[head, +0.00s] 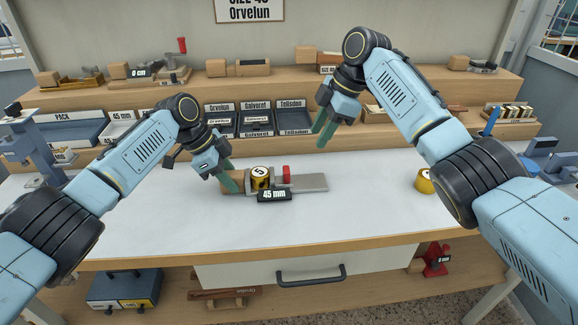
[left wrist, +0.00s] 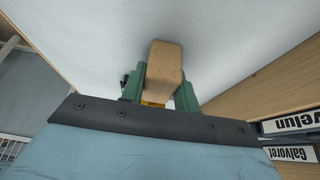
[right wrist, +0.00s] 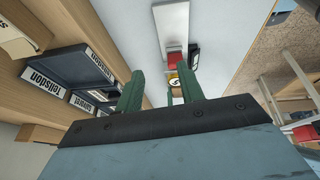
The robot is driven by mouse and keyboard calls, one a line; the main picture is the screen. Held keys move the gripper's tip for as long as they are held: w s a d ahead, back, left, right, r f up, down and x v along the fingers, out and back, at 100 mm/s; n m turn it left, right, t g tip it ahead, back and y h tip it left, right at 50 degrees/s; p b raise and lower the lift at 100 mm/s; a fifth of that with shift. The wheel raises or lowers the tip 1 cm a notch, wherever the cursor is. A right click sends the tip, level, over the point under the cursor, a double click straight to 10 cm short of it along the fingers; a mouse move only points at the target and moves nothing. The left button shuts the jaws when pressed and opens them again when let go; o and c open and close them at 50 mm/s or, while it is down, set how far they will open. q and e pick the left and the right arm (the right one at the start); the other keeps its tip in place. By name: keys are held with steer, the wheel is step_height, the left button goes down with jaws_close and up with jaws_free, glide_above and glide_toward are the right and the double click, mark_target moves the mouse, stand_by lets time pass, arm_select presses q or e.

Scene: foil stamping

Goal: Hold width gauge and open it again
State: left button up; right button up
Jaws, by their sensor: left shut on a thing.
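The width gauge (head: 315,183) lies on the white table top, with a wooden block (head: 232,180) at its left end, a grey bar and a red knob (head: 286,173). Its black label (head: 274,196) reads 45 mm. A gold roll (head: 261,177) marked 5 sits at the gauge between the wooden block and the red knob. My left gripper (head: 233,178) is shut on the wooden block, which shows between its fingers in the left wrist view (left wrist: 165,62). My right gripper (head: 324,134) is open and empty, raised behind the gauge; the gauge shows beyond its fingers in the right wrist view (right wrist: 172,24).
Another gold roll (head: 424,181) stands on the table at right, beside my right arm. Labelled dark bins (head: 257,123) line the shelf behind. A drawer handle (head: 311,273) is under the table's front edge.

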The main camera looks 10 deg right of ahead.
mark_target(288, 169)
steer(key=s+a+r+g, duration=0.1)
steer(key=s+a+r, duration=0.1)
steer(key=a, duration=0.1)
steer(key=shift+m, duration=0.4)
steer(key=x, duration=1.1)
steer(key=shift+w+a+f, duration=0.15)
jaws_close()
